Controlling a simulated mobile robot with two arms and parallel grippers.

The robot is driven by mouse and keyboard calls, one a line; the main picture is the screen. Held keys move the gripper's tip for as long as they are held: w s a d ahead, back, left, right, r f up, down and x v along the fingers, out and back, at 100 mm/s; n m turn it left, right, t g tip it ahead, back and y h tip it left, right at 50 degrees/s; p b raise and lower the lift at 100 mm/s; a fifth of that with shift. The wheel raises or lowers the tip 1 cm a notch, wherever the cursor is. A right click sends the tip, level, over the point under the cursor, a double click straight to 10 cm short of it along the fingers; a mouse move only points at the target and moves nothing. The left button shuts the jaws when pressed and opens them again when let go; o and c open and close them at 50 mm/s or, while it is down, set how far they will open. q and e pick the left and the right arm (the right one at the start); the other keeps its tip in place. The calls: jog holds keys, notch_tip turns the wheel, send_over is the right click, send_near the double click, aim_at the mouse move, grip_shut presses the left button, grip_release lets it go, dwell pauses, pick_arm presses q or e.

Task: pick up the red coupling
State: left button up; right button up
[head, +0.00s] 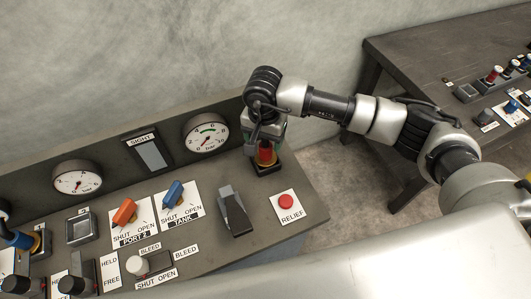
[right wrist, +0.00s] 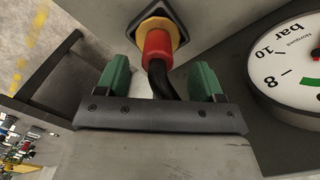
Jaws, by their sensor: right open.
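The red coupling (head: 265,155) stands in a dark square socket at the right back of the console, with a yellow collar around its base. In the right wrist view the red coupling (right wrist: 157,47) shows at the top centre, with a black hose running from it towards my gripper. My right gripper (head: 262,138) is over the coupling and hides its upper part. Its green fingers (right wrist: 160,78) are open, one on each side of the hose and coupling line, with gaps on both sides. My left gripper is not in view.
A pressure gauge (head: 206,136) stands close left of my right gripper. A black rocker lever (head: 233,209) and a red RELIEF button (head: 286,201) are in front of it. Orange (head: 125,211) and blue (head: 174,192) valve handles lie further left. A second table (head: 430,52) stands at the right.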

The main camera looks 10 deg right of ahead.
aim_at(265, 145)
jog(key=shift+f, duration=0.3)
jog(key=f+p, duration=0.2)
jog(key=f, duration=0.2)
jog(key=shift+d+f+p, duration=0.2)
jog(key=shift+p, duration=0.1)
jog(key=shift+f, duration=0.25)
jog(key=shift+c, duration=0.8)
jog(key=c, duration=0.7)
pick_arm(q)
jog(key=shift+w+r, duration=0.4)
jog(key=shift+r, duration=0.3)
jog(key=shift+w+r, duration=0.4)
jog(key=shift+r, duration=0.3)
pick_arm(e)
jog(key=c, duration=0.4)
